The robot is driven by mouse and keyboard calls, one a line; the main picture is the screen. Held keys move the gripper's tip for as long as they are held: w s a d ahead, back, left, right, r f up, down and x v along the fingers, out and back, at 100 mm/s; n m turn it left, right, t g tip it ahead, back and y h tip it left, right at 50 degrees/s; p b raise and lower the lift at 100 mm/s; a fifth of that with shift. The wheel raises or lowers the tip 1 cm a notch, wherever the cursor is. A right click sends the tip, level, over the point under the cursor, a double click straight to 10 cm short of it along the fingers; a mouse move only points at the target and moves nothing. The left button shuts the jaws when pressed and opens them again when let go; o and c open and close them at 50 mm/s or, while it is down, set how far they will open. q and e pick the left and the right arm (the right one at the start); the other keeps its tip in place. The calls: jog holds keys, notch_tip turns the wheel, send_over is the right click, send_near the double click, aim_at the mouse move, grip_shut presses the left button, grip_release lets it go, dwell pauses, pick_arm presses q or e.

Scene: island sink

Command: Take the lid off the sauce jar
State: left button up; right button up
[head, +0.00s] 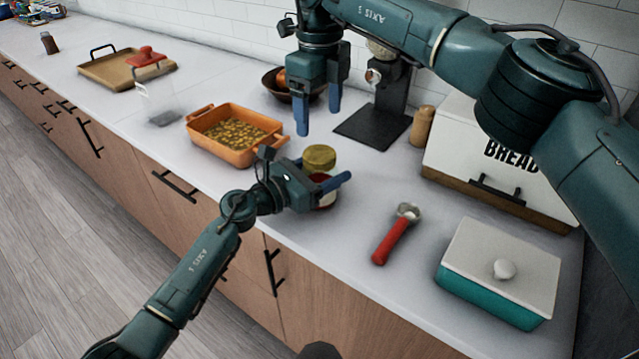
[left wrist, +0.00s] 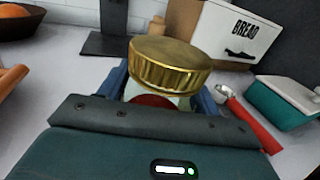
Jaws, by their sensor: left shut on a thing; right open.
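The sauce jar (head: 325,197) stands on the counter near its front edge, with red contents. Its gold lid (head: 320,157) sits on top, and the ridged lid (left wrist: 170,62) also fills the middle of the left wrist view. My left gripper (head: 328,184) is shut around the jar's body below the lid, hiding much of the jar. The jar looks upright. My right gripper (head: 318,112) is open and empty, pointing down above the counter, up and behind the jar. Its fingers are apart from the lid.
An orange baking dish (head: 240,156) stands left of the jar. A red-handled tool (head: 392,240) and a teal box with a white lid (head: 495,302) lie to the right. A white bread box (head: 480,150) and a dark stand (head: 375,127) are behind. Bare counter lies right of the jar.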

aim_at(319, 154)
pick_arm(q)
jog(key=shift+c, duration=2.3)
pick_arm(e)
jog(key=shift+m, duration=0.6)
pick_arm(q)
grip_shut()
pick_arm(e)
jog(key=m, duration=0.9)
jog(key=shift+m, duration=0.3)
jog(key=m, duration=0.8)
jog(key=shift+m, duration=0.3)
jog(key=m, duration=1.1)
jog(key=shift+f+m, duration=0.35)
jog(key=shift+m, duration=0.25)
notch_tip(319, 154, down, 7)
jog(key=shift+f, duration=0.15)
jog(key=shift+c, duration=0.2)
